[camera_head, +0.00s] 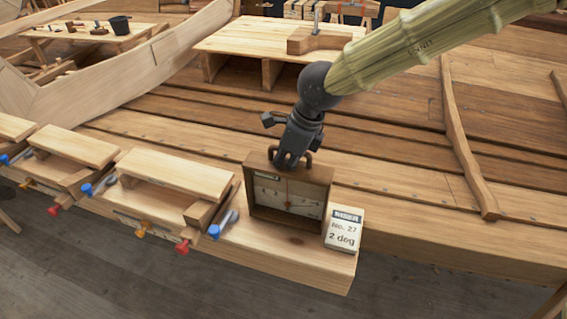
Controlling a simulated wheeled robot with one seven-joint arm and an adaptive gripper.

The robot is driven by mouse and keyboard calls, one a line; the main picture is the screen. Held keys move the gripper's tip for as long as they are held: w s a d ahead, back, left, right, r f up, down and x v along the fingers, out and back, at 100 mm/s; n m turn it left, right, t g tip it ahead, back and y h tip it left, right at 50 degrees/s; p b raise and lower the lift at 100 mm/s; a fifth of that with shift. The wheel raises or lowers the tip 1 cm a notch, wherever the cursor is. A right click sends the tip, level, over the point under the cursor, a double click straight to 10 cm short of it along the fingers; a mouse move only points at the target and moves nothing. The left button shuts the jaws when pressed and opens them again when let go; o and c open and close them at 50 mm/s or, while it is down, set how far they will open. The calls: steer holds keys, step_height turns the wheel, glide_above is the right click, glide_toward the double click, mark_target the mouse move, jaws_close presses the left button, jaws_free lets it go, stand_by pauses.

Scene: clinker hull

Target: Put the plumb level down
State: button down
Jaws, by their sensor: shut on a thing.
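The plumb level (287,197) is a brown wooden frame with a pale dial face, a red pointer and a dark handle on top. It is upright at the right end of a light wooden ledge (290,258). Its lower edge appears at the ledge's top; I cannot tell whether it touches. My gripper (290,160) comes down from above and is shut on the handle of the plumb level. The fingertips are partly hidden around the handle.
Wooden blocks (172,173) and clamps with blue and red ends (215,231) line the ledge to the left. A workbench (270,42) stands behind. Hull planks (400,180) lie behind the ledge.

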steer(key=shift+f, duration=0.35)
steer(key=c, duration=1.6)
jaws_free()
steer(key=shift+o, duration=0.2)
steer(key=shift+r, duration=0.1)
steer(key=b+v, duration=0.2)
steer(key=v, duration=1)
